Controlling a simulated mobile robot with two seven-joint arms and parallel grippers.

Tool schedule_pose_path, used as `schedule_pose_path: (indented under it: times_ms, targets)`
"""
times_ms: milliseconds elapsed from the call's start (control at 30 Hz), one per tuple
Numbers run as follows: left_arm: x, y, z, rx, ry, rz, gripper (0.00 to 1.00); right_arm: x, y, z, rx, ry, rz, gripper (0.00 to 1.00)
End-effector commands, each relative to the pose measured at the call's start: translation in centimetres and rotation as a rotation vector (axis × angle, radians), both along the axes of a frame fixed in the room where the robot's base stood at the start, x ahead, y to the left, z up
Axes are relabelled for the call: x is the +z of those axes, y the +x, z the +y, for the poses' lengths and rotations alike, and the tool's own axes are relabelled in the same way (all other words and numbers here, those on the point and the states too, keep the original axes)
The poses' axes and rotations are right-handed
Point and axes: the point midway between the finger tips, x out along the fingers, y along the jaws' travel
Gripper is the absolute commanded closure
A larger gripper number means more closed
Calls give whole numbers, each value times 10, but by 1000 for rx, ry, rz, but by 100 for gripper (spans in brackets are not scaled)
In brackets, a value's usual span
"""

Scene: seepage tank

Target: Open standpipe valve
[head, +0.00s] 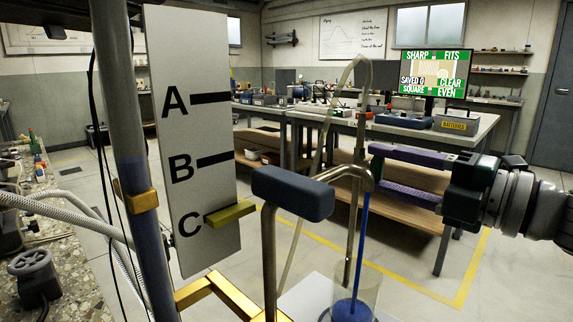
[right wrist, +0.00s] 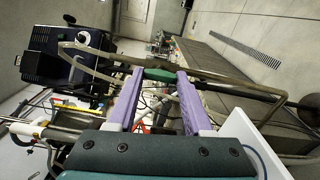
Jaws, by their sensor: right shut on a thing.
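My right gripper (head: 378,170) comes in from the right with its two purple fingers pointing left, beside a bent metal pipe (head: 337,172). In the right wrist view the fingers (right wrist: 156,76) are closed on a short green piece (right wrist: 158,75) on a metal tube; I cannot tell for sure that it is the standpipe valve's handle. A thin blue stream (head: 361,235) runs straight down below the bent pipe into a clear beaker (head: 368,285) with blue liquid in it. A dark blue padded block (head: 292,193) tops a metal post left of the pipe. My left gripper is not in view.
A white board (head: 192,140) marked A, B and C stands at the left, with a yellow pointer (head: 230,212) at C. A yellow frame (head: 215,290) lies below it. Workbenches (head: 415,135) and a screen (head: 433,73) are behind. The floor at right is clear.

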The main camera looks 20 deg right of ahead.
Motion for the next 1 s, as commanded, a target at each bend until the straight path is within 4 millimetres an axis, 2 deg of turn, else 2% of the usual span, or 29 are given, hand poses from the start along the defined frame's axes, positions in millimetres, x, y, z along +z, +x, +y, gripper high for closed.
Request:
schedule_pose_path:
  times_ms: [667, 700, 933, 1000]
  targets:
    - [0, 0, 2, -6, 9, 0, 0, 0, 0, -1, -4, -2, 0, 100]
    - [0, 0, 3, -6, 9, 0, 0, 0, 0, -1, -4, -2, 0, 47]
    - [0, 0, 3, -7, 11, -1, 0, 0, 0, -1, -2, -1, 0, 21]
    - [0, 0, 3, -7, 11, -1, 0, 0, 0, -1, -2, 0, 1, 20]
